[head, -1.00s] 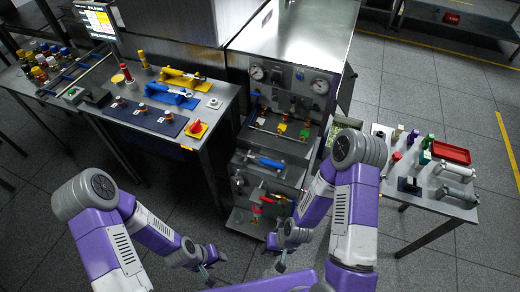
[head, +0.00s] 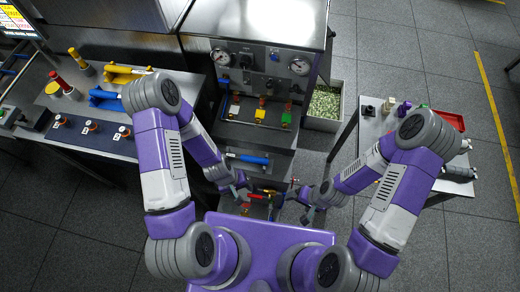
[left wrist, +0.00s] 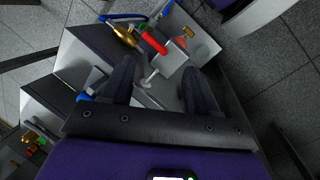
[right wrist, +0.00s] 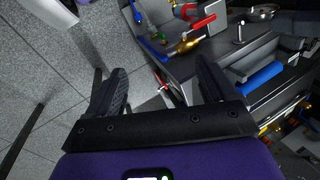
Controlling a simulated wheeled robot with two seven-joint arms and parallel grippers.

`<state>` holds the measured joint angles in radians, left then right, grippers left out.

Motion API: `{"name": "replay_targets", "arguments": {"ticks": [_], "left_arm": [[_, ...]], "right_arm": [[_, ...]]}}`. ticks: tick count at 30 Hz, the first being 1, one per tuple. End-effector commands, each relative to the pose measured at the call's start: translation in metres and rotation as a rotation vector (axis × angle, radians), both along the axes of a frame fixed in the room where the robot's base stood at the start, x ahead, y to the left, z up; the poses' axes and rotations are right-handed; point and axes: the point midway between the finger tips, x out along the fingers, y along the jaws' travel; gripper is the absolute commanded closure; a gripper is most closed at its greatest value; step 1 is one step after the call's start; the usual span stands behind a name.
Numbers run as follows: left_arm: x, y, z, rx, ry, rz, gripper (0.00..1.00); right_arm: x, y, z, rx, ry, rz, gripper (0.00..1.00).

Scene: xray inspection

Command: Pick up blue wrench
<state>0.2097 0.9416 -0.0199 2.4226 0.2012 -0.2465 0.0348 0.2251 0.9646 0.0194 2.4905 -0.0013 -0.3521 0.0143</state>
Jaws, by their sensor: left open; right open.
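A blue tool that looks like the wrench (head: 106,99) lies on the left workbench in the head view, partly hidden by my left arm. A yellow tool (head: 122,72) of similar shape lies just behind it. My left gripper (head: 243,185) is open and empty, low in front of the central panel stand and well to the right of the blue tool. My right gripper (head: 302,194) is open and empty, a little further right. The left wrist view shows a red-handled valve (left wrist: 155,43) beyond the open fingers. The blue tool is not clearly seen in either wrist view.
The central stand (head: 262,115) carries gauges, coloured valves and a blue bar (head: 252,159). A crate (head: 325,107) stands right of the stand. A red tray (head: 449,120) sits on the right table.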

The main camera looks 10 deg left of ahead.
Motion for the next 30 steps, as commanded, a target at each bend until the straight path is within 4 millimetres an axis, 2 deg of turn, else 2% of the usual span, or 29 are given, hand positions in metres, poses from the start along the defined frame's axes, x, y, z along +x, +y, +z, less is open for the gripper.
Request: {"name": "replay_targets", "arguments": {"ticks": [1,3,6,12,15,20,30], "left_arm": [[0.011,0.011,0.001,0.023,0.031,0.094,0.41],[0.025,0.022,0.004,0.038,0.090,0.250,0.41],[0.049,0.032,0.012,0.023,0.154,0.480,0.41],[0.102,0.037,0.034,-0.090,0.218,0.845,0.41],[0.121,0.037,0.043,-0.143,0.228,0.946,0.41],[0.133,0.034,0.040,-0.178,0.234,1.008,0.41],[0.139,0.013,-0.001,-0.178,0.235,1.007,0.41]], "right_arm": [[0.000,0.000,0.002,0.000,0.001,0.001,0.07],[0.000,0.000,0.004,0.000,0.001,0.001,0.00],[0.000,0.000,0.006,0.001,0.000,0.001,0.00],[0.000,0.000,0.008,0.001,0.000,0.001,0.00],[0.000,0.000,0.009,0.000,0.000,0.001,0.00],[0.000,0.000,0.004,0.000,0.000,0.001,0.00],[0.000,0.000,-0.019,0.000,0.000,0.001,0.00]]}}
